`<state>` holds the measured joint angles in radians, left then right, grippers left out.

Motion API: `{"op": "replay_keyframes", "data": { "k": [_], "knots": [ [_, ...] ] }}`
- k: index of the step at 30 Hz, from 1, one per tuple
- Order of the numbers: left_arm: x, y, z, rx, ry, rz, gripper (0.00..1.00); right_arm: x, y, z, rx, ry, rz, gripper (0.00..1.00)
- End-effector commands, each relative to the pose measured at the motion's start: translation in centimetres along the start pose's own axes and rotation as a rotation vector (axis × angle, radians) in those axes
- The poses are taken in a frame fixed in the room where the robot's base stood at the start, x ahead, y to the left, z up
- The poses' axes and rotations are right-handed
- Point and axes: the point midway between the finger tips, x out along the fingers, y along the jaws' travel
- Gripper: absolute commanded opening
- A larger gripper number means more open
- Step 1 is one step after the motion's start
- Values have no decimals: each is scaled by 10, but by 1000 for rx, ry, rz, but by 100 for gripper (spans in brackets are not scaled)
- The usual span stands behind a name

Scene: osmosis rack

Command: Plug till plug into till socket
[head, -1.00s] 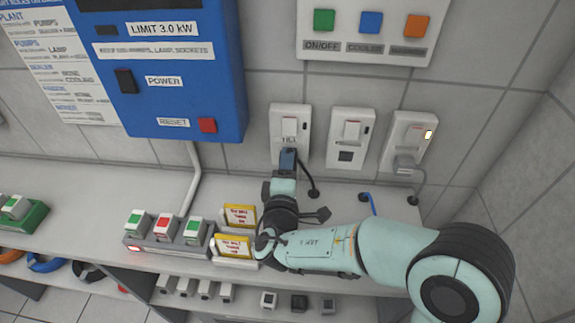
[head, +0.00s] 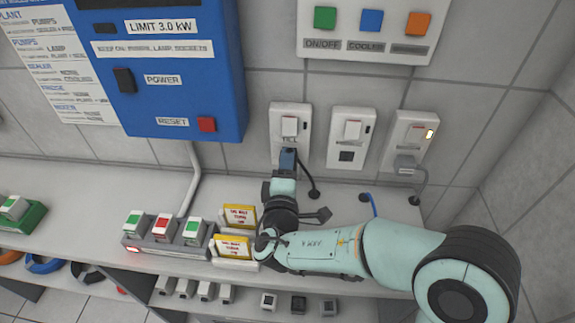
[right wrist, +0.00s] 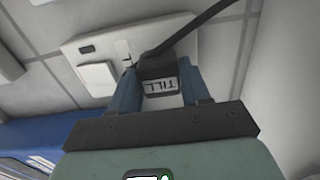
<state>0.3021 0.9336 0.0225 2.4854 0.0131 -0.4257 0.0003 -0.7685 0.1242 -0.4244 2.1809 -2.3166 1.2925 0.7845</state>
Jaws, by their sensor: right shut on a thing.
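My right gripper (head: 288,154) is in front of the lower half of the left-hand wall socket, the till socket (head: 290,125), whose TILL label partly shows. In the right wrist view the gripper's two fingers close on the sides of a dark till plug (right wrist: 156,68) with a pale TILL label. A black cord runs from the plug to the upper right. The plug is up against the white socket plate (right wrist: 82,47); the contact face is hidden, so I cannot tell how far it is in. My left gripper is not in view.
To the right are an empty socket (head: 351,135) and a socket (head: 409,135) with a grey plug in it. A blue control box (head: 180,60) hangs at the left. Yellow-framed cards (head: 236,248) and a switch strip (head: 165,245) stand on the counter near my arm.

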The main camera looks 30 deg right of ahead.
Motion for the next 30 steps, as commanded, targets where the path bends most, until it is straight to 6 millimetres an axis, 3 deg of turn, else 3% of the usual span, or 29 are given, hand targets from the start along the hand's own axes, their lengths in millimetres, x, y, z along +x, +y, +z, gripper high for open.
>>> {"op": "replay_keyframes", "data": {
  "k": [30],
  "knots": [
    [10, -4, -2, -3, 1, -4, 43, 3, -2, 0, 0, 0, 0, 20]
  ]
}}
